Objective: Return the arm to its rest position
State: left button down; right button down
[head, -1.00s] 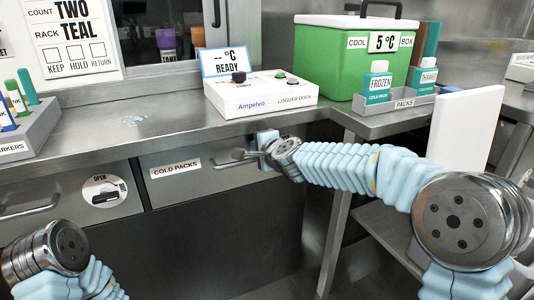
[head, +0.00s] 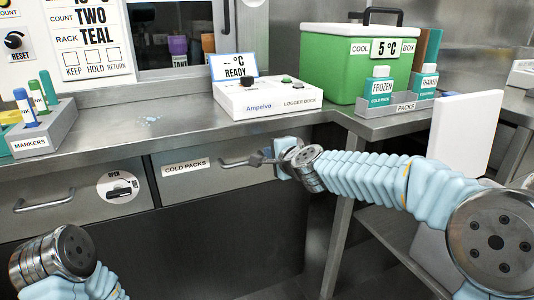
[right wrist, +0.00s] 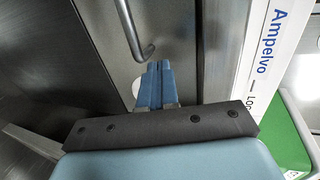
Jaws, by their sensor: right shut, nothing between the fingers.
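My right gripper (head: 268,158) is at the front of the closed drawer labelled COLD PACKS (head: 187,166), by the right end of its bar handle (head: 240,162). In the right wrist view its blue fingers (right wrist: 157,75) are together with nothing between them. The handle (right wrist: 130,30) passes just beyond and left of the fingertips there; I cannot tell whether they touch. My right arm reaches in from the right, low in front of the counter. Of my left arm only a joint and sleeve show at lower left; its gripper is out of view.
The logger dock (head: 265,99) stands on the counter above the right gripper. A green cool box (head: 345,75) and a grey packs tray (head: 385,112) stand right of it. A markers holder (head: 45,138) is at left. A white panel (head: 465,135) stands near my right arm.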

jog(key=v, duration=0.7)
jog(key=s+d+f+n+g+h+p, duration=0.1)
jog(key=s+f+n+g, duration=0.15)
jog(key=f, duration=0.85)
jog(key=s+d+f+n+g+p, duration=0.15)
jog(key=s+f, duration=0.25)
jog(key=f, duration=0.7)
jog(key=s+f+n+g+h+p, duration=0.1)
jog(key=s+f+n+g+p, duration=0.15)
jog(key=f, duration=0.75)
jog(key=s+f+n+g, duration=0.3)
jog(key=s+f, duration=0.4)
jog(key=s, duration=0.3)
jog(key=s+f+n+g+y+p, duration=0.1)
jog(key=s+f+n+g, duration=0.2)
jog(key=s+f, duration=0.3)
jog(key=s, duration=0.4)
jog(key=shift+s+a+f+y, duration=0.25)
jog(key=shift+a+f+y, duration=0.05)
jog(key=shift+f, duration=0.1)
jog(key=shift+g, duration=0.25)
